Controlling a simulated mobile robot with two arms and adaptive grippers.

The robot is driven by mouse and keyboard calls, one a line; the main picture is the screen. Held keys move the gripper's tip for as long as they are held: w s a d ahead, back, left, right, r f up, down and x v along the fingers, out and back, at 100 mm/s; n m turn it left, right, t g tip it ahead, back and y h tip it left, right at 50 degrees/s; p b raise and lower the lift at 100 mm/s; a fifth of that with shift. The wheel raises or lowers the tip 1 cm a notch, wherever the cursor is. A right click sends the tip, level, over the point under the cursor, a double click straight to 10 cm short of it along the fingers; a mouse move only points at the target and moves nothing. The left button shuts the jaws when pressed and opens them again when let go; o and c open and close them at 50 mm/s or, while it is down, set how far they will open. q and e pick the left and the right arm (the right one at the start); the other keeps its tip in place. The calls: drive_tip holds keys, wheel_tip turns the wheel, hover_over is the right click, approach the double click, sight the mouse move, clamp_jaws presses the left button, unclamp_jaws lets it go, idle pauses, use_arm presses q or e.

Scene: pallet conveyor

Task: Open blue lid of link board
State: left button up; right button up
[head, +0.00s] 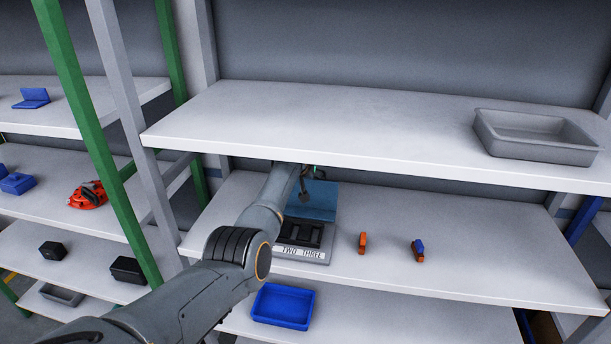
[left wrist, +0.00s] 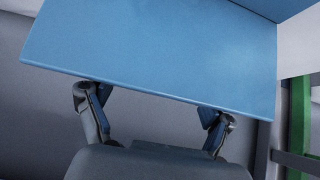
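The link board (head: 318,259) sits on the middle shelf, a grey box with dark slots and a label reading "TWO THREE" on its front. Its blue lid (head: 322,203) stands raised at the back, leaving the slots uncovered. My left arm reaches in from the lower left and covers the board's left part. My left gripper (head: 304,187) is at the lid, under the upper shelf. In the left wrist view the lid (left wrist: 155,50) fills the upper middle, and the fingers (left wrist: 154,107) are spread apart at its lower edge. Contact is unclear. My right gripper is not in view.
The upper shelf (head: 330,125) overhangs the board closely and carries a grey tray (head: 535,134). Small orange (head: 362,243) and orange-blue (head: 418,250) parts stand right of the board. A blue tray (head: 283,306) is on the shelf below. The middle shelf's right side is clear.

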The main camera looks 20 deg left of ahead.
use_arm(q)
drive_tip(key=shift+s+d+f, duration=0.1)
drive_tip(key=shift+s+f, duration=0.05)
drive_tip(key=shift+f, duration=0.15)
drive_tip(key=s+d+r, duration=0.1)
drive_tip(key=s+d, duration=0.2)
drive_tip(key=s, duration=0.9)
drive_tip(key=shift+r, duration=0.2)
drive_tip(key=shift+a, duration=0.15)
idle(0.5)
